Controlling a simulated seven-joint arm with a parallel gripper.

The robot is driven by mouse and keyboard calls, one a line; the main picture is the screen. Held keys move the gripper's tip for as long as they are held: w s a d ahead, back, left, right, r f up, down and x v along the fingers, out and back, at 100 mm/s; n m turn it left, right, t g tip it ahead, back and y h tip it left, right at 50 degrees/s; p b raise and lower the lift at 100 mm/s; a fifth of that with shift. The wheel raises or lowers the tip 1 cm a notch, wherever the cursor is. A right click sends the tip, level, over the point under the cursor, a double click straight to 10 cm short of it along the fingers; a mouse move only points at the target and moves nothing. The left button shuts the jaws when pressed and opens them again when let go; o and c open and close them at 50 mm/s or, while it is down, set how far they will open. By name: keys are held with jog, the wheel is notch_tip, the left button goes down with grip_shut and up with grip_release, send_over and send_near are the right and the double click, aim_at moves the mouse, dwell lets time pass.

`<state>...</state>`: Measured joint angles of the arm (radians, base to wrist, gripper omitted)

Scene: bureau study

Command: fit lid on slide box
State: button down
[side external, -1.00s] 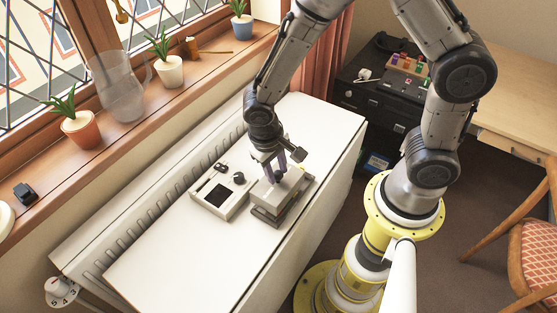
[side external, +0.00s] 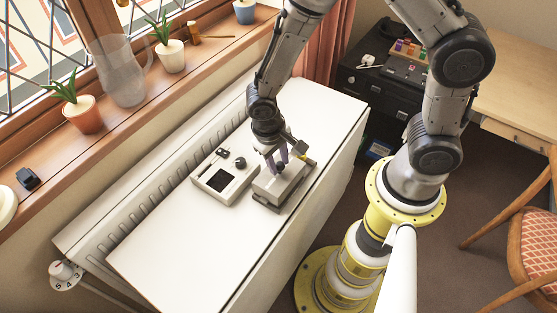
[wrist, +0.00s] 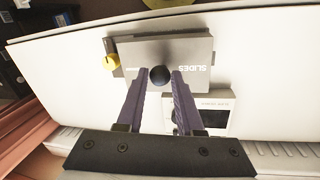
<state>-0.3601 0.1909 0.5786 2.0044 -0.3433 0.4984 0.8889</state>
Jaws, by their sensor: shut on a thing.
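The grey slide box lid (side external: 287,183) lies over the slide box on the white table. Its top reads "SLIDES" in the wrist view (wrist: 190,50), and a round black knob (wrist: 160,75) stands on it. My gripper (side external: 276,165) is shut on this knob, with one purple finger on each side in the wrist view (wrist: 160,77). The slide box (side external: 267,206) is mostly hidden under the lid; a darker lower edge shows at the front. I cannot tell whether the lid is fully seated.
A pale device (side external: 208,193) with a dark screen and black knob stands close to the left of the box. A small yellow-and-dark item (wrist: 112,62) lies beside the lid. The near-left white table top (side external: 190,245) is clear. Potted plants and a glass jug (side external: 121,75) stand on the sill.

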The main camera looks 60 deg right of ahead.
jog(key=shift+f, duration=0.85)
jog(key=shift+c, duration=2.3)
grip_release()
jog(key=shift+o, duration=1.2)
jog(key=shift+r, duration=0.1)
jog(key=shift+r, duration=3.45)
